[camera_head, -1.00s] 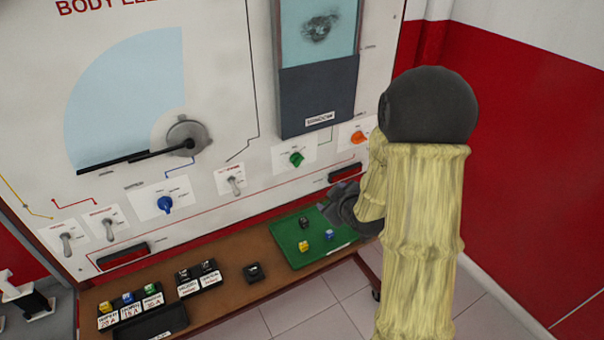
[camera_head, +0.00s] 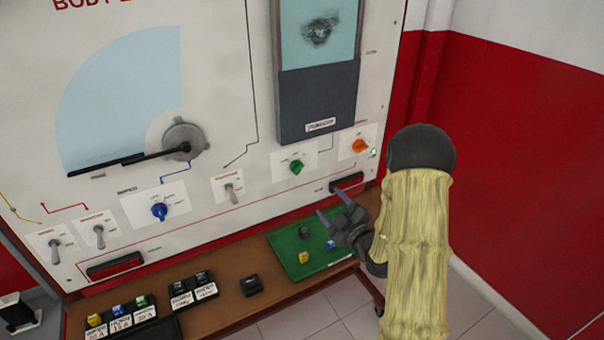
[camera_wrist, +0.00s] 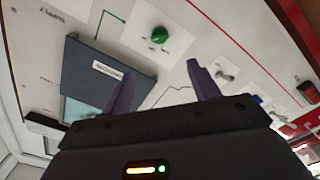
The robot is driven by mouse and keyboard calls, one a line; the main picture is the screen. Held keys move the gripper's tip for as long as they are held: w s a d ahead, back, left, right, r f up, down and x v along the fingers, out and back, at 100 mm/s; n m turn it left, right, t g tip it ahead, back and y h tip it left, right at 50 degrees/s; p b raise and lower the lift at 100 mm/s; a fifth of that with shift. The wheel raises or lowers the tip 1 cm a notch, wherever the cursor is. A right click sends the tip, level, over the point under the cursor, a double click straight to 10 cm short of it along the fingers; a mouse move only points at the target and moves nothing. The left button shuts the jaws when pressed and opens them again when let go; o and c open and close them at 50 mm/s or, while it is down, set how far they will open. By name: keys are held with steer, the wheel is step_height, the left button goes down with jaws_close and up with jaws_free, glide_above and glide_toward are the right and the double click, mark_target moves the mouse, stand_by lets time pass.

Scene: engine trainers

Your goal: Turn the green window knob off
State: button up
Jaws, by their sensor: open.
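The green window knob (camera_head: 296,166) sits on a white plate on the upright board, below the dark window panel (camera_head: 318,104). It also shows in the wrist view (camera_wrist: 160,34), above and between my fingers, apart from them. My gripper (camera_head: 328,204) is open and empty, in front of the board, below and to the right of the green knob. In the wrist view my gripper (camera_wrist: 158,82) has its two dark fingers spread. Whether the knob is on or off is too small to read.
An orange knob (camera_head: 360,146) is right of the green one, a toggle switch (camera_head: 232,193) and blue knob (camera_head: 159,211) left. A shelf below holds a green tray (camera_head: 284,241) with small fuses. A red wall (camera_head: 510,170) stands at right.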

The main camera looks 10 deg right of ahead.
mark_target(300, 171)
steer(key=p+x, duration=0.3)
steer(key=x, duration=1.4)
steer(key=shift+p, duration=0.4)
steer(key=c, duration=1)
